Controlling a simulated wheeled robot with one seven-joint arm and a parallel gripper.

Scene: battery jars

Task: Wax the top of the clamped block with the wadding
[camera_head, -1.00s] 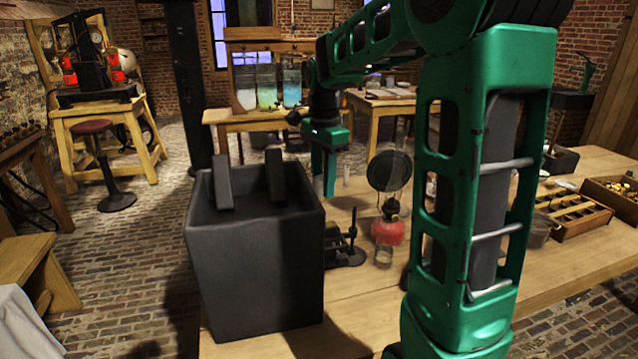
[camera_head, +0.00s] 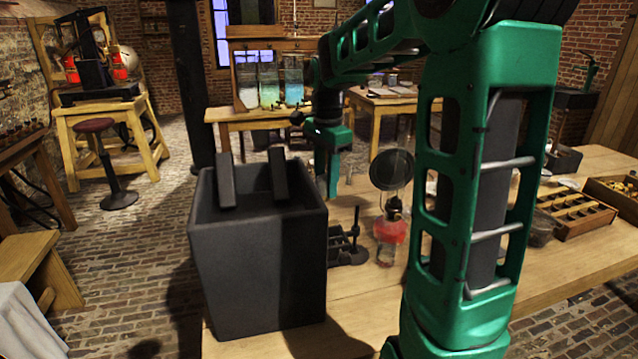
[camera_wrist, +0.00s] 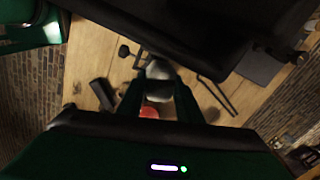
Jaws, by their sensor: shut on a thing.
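My gripper (camera_head: 331,190) hangs over the wooden table, partly behind a dark box, fingers pointing down. In the wrist view my gripper (camera_wrist: 158,80) is shut on a pale greyish-white piece (camera_wrist: 158,69), which looks like the wadding. It sits between the fingertips; its underside is hidden. A black clamp-like fixture (camera_head: 345,246) stands on the table right of the box, lower in the picture than my fingers. I cannot make out the clamped block in it for certain, nor whether the wadding touches anything.
The tall dark open box (camera_head: 260,275) with two upright slabs stands at the table's near left. A red-based lamp (camera_head: 391,231) with a round dark disc stands right of the fixture. A compartmented wooden tray (camera_head: 575,215) lies at the right. Bare tabletop (camera_head: 365,300) shows in front.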

